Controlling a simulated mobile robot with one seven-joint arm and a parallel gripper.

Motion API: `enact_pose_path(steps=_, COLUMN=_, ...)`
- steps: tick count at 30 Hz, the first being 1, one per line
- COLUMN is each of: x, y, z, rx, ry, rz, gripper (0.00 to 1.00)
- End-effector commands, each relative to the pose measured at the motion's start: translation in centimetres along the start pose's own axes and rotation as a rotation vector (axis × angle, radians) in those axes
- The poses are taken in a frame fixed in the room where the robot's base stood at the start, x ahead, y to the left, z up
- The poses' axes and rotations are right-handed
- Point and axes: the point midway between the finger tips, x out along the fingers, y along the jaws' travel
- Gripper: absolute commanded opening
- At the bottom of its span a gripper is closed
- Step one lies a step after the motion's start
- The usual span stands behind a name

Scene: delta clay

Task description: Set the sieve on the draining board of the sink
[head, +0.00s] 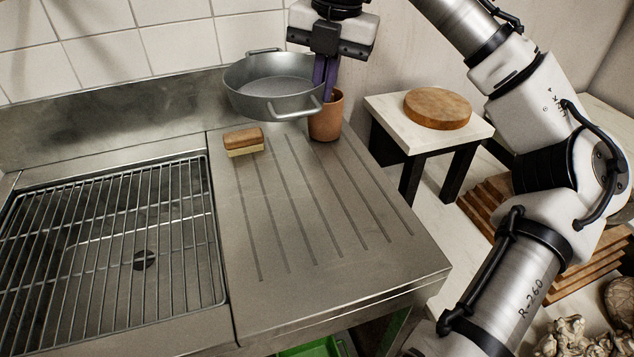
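The sieve (272,98) is a round grey metal pan with a loop handle at the back and another at the front. It hangs level in the air over the back of the draining board (300,225), near the wall. My gripper (326,92) points down at the sieve's right rim, its purple fingers close together and apparently shut on that rim. The draining board is grooved steel, right of the sink basin, and mostly bare.
A wooden-backed brush (243,141) lies at the board's back left. A terracotta pot (327,120) stands at the back, close to the sieve and fingers. A wire rack (120,235) covers the basin at left. A small table (388,110) with a round wooden board (437,108) stands at right.

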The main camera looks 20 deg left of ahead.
Motion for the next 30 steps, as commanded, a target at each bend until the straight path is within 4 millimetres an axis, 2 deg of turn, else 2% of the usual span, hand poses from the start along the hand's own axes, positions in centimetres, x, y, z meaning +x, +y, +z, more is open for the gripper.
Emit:
enact_pose_path(steps=16, x=13.2, y=-1.9, z=0.0, rx=0.001, ry=0.001, rz=-0.002, gripper=0.0)
enact_pose_path(steps=18, x=14.4, y=-2.1, z=0.0, rx=0.001, ry=0.001, rz=-0.002, gripper=0.0)
enact_pose_path(steps=25, x=16.4, y=-2.3, z=0.0, rx=0.001, ry=-0.001, rz=-0.001, gripper=0.0)
enact_pose_path(steps=30, x=18.8, y=-2.6, z=0.0, rx=0.001, ry=0.001, rz=-0.002, gripper=0.0)
